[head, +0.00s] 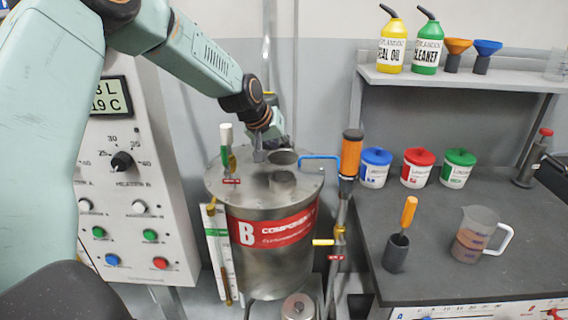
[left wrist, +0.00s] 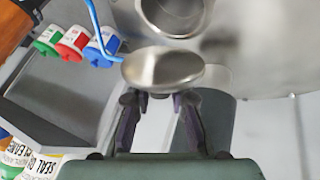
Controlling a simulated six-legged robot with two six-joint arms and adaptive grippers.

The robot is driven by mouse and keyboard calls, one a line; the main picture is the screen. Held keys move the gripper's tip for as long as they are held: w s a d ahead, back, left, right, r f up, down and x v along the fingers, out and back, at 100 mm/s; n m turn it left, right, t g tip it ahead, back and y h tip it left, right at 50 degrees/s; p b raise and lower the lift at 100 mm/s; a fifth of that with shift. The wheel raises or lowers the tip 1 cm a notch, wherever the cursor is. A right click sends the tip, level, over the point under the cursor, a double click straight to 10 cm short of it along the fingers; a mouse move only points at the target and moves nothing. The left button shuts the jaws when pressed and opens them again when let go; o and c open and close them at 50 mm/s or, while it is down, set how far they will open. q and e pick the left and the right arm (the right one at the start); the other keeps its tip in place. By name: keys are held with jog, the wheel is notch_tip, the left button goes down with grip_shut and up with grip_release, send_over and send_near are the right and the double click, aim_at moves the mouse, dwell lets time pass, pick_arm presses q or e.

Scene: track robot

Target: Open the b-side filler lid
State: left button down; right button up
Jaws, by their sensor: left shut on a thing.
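The steel tank marked B (head: 270,250) stands in the middle of the head view. On its top is a short round filler neck (head: 282,179), which shows as a cylinder in the left wrist view (left wrist: 172,14). The round metal filler lid (head: 284,157) is just behind the neck, on the far side. It shows as a shiny disc (left wrist: 162,68) in the left wrist view, with the neck uncovered beyond it. My left gripper (left wrist: 160,95) is shut on the lid's edge; its fingers reach down from above in the head view (head: 260,152). My right gripper is out of view.
A control cabinet (head: 135,185) is at left; a bench with tins and a jug (head: 475,235) is at right.

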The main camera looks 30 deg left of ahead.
pick_arm(q)
jog(key=shift+w+a+r+g, duration=0.15)
jog(key=shift+w+a+g, duration=0.15)
jog(key=shift+g, duration=0.1)
jog(key=shift+w+h, duration=0.1)
jog(key=shift+h, duration=0.2)
jog(key=shift+w+a+n+g+h+p, duration=0.25)
jog(key=shift+g+p, duration=0.3)
jog(key=shift+p, duration=0.3)
jog(key=shift+w+n+g+h+p, duration=0.2)
jog(key=shift+g+h+p, duration=0.15)
jog(key=shift+g+p, duration=0.35)
jog(key=c, duration=1.6)
grip_release()
jog(key=o, duration=0.4)
jog(key=v, duration=1.1)
jog(key=shift+s+r, duration=0.2)
jog(key=shift+r, duration=0.15)
jog(key=shift+s+a, duration=0.1)
jog(key=shift+a, duration=0.05)
